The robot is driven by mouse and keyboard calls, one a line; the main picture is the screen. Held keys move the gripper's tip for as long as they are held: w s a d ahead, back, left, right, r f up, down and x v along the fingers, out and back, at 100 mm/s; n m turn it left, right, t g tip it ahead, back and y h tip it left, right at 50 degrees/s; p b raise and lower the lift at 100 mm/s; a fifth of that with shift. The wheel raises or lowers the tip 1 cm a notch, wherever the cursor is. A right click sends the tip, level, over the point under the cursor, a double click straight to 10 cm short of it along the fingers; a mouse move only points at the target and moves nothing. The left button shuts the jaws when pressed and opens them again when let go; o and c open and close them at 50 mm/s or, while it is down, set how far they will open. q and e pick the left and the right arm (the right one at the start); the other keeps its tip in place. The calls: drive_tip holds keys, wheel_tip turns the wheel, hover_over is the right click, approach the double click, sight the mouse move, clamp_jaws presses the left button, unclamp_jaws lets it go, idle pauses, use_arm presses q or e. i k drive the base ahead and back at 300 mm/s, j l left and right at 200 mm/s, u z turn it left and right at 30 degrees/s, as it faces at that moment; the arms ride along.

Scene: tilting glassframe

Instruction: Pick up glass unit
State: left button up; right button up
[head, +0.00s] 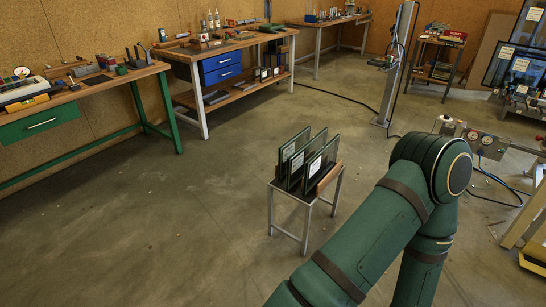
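Several glass units (320,164) stand upright side by side on a small metal-legged stand (307,203) in the middle of the floor. They are dark-edged panes with white labels on their faces. The stand has a wooden block or rail along its right side. My green right arm comes in from the bottom right, and its bent elbow is to the right of the stand. Neither of my grippers is in view. The lower right part of the floor is hidden behind my arm.
A green-legged workbench (80,91) with tools stands at the left. A second bench (226,46) with blue drawers is behind it. A grey post (397,65) stands at the back right, with cables on the floor. The floor left of the stand is clear.

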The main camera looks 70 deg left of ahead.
sight(296, 163)
drive_tip(key=i+u, duration=0.15)
drive_tip(key=u, duration=1.45)
drive_tip(key=i+l+u, duration=0.15)
drive_tip(key=u, duration=0.2)
drive_tip(key=i+l+u, duration=0.1)
drive_tip(key=l+u, duration=0.25)
drive_tip(key=i+l+u, duration=0.1)
drive_tip(key=u, duration=0.25)
drive_tip(key=l+u, duration=0.45)
drive_tip(key=l, duration=0.6)
drive_tip(key=i+l, duration=0.1)
drive_tip(key=l, duration=0.75)
